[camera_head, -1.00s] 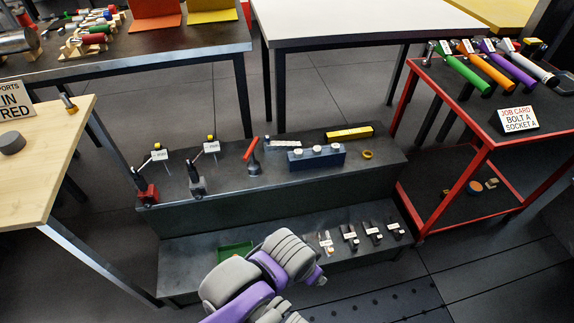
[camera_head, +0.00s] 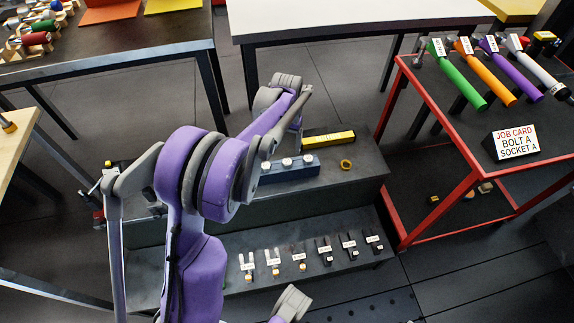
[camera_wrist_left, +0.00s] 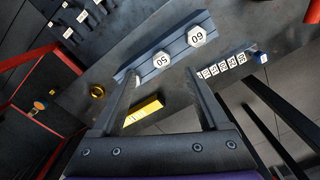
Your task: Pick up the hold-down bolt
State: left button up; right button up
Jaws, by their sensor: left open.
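Several small bolt-like pieces with white tags stand in a row on the lower step, such as one at the row's left (camera_head: 247,264) and one at its right (camera_head: 373,242). Their tags are too small to read, so I cannot tell which is the hold-down bolt. In the left wrist view part of this row shows at the top left (camera_wrist_left: 82,15). My left gripper (camera_wrist_left: 162,82) is open and empty, above the upper step by the blue block (camera_wrist_left: 178,50). In the head view my left gripper (camera_head: 297,143) shows only partly. My right gripper's jaws are not visible.
The blue block (camera_head: 290,172) holds white-topped pieces, two marked 50 and 60. A yellow bar (camera_head: 328,139) and brass ring (camera_head: 346,165) lie nearby.

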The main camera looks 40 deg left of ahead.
pick_arm(q)
jog(key=b, duration=0.1)
send_over(287, 163)
jog(key=f, duration=0.4)
jog(key=shift+s+d+f, duration=0.15)
jog(key=shift+s+f, duration=0.05)
jog(key=shift+f, duration=0.1)
jog(key=f+b, duration=0.1)
jog(key=f, duration=0.4)
jog(key=shift+w+a+f+b, duration=0.1)
jog(key=shift+w+a+b, duration=0.1)
jog(key=shift+b, duration=0.2)
grip_shut()
